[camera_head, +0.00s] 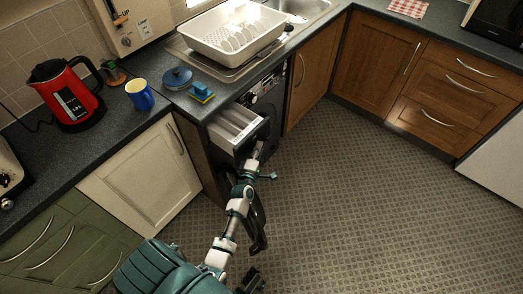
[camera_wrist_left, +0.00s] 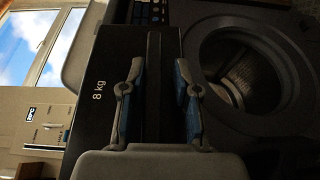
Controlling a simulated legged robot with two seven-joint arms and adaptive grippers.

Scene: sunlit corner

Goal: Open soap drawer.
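The soap drawer (camera_head: 236,128) is a pale, compartmented tray pulled out from the top of the black washing machine (camera_head: 268,88) under the counter. My left gripper (camera_head: 254,158) is at the drawer's outer end. In the left wrist view, the fingers of my left gripper (camera_wrist_left: 157,97) stand apart on either side of a dark strip on the black front panel marked "8 kg" (camera_wrist_left: 98,90). I cannot tell whether the fingers touch it. The round washer door (camera_wrist_left: 245,75) is to the right in that view.
The tiled floor (camera_head: 370,200) is clear to the right.

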